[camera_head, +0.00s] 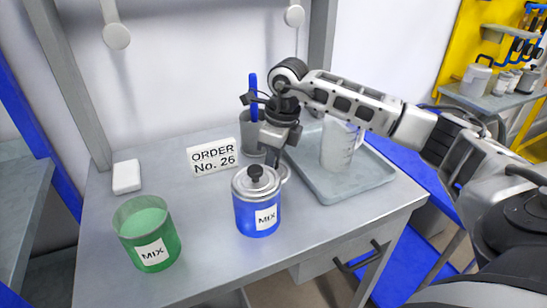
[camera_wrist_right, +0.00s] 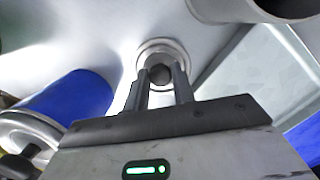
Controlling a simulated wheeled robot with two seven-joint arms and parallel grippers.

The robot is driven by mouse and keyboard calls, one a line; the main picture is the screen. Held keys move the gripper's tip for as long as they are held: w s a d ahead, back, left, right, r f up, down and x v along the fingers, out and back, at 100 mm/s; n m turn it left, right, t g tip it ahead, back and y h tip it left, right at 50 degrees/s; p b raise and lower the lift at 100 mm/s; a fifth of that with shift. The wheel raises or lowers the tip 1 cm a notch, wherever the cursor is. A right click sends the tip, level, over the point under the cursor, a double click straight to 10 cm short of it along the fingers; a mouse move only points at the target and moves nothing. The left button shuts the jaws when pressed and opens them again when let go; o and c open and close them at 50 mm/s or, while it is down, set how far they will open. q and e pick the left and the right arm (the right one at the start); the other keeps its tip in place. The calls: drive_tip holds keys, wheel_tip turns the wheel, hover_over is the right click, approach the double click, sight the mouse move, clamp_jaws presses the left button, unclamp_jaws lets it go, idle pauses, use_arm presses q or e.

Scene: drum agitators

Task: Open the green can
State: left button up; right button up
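The green can (camera_head: 152,250) stands at the front left of the table with a MIX label. Its top is uncovered and green contents (camera_head: 143,222) show inside. My right gripper (camera_head: 275,158) is behind the blue can, well to the right of the green can. In the right wrist view its two fingers (camera_wrist_right: 161,80) stand on either side of a dark knob on a round metal lid (camera_wrist_right: 163,48), with hardly any gap. In the head view the blue can hides most of that lid; I cannot tell whether it touches the table. My left gripper is out of view.
The blue can (camera_head: 258,215) has its lid on, with a black knob. A grey cup (camera_head: 250,140) with a blue tool, an order sign (camera_head: 213,156) and a white block (camera_head: 126,177) stand behind. A tray (camera_head: 362,183) with a white jug (camera_head: 338,147) is at right.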

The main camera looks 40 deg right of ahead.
sight(281, 173)
drive_tip(key=o, duration=0.3)
wheel_tip(281, 173, up, 12)
drive_tip(key=s, duration=0.1)
drive_tip(key=shift+s+d+b, duration=0.25)
drive_tip(key=shift+d+b, duration=0.1)
drive_tip(key=shift+d, duration=0.1)
drive_tip(key=shift+r, duration=0.1)
